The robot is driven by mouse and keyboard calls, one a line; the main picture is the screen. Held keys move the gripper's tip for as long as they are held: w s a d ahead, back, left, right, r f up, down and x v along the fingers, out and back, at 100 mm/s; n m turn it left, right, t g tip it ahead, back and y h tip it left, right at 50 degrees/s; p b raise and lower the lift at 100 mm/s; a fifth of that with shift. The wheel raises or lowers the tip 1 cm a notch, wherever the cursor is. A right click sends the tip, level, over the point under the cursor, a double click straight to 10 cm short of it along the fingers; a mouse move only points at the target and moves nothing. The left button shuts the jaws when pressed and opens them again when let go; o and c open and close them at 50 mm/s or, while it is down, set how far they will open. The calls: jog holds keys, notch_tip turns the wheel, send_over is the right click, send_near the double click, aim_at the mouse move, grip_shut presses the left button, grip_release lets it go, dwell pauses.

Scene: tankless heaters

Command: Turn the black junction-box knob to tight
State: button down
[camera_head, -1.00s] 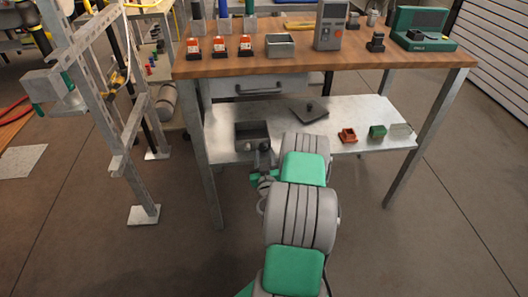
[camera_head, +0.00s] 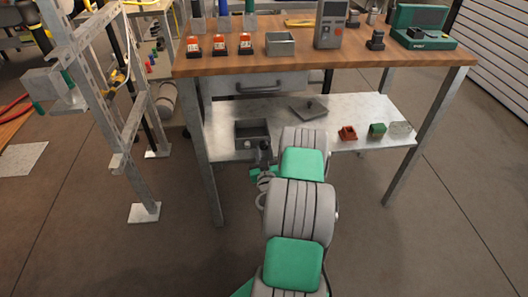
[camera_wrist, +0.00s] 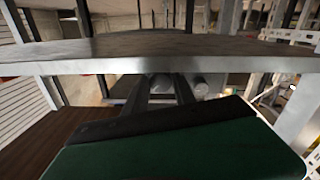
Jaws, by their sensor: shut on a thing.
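A grey open-topped junction box (camera_head: 251,143) sits on the bench's lower shelf, at its left front. A small dark rounded part (camera_head: 265,147), apparently the black knob, shows at the box's front right corner. My gripper (camera_head: 264,158) is at this part, low in front of the shelf edge and partly hidden by my arm. In the wrist view, two dark fingers of my gripper (camera_wrist: 160,88) reach toward the shelf edge, close together. My gripper is shut on the knob, though the contact and the knob's marking are too small to read.
The metal lower shelf (camera_head: 350,112) also holds a flat grey lid (camera_head: 308,109), a red-brown part (camera_head: 347,133) and a green block (camera_head: 377,131). The wooden bench top (camera_head: 340,61) stands above. A metal frame (camera_head: 120,120) stands at the left.

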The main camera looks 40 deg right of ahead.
jog(key=m+p, duration=0.1)
jog(key=m, duration=0.1)
jog(key=shift+r+m, duration=0.15)
jog(key=shift+m, duration=0.25)
jog(key=shift+w+m, duration=0.1)
jog(key=shift+m, duration=0.8)
jog(key=c, duration=1.3)
grip_release()
jog(key=shift+b+v, duration=1.1)
jog(key=shift+v, duration=2.8)
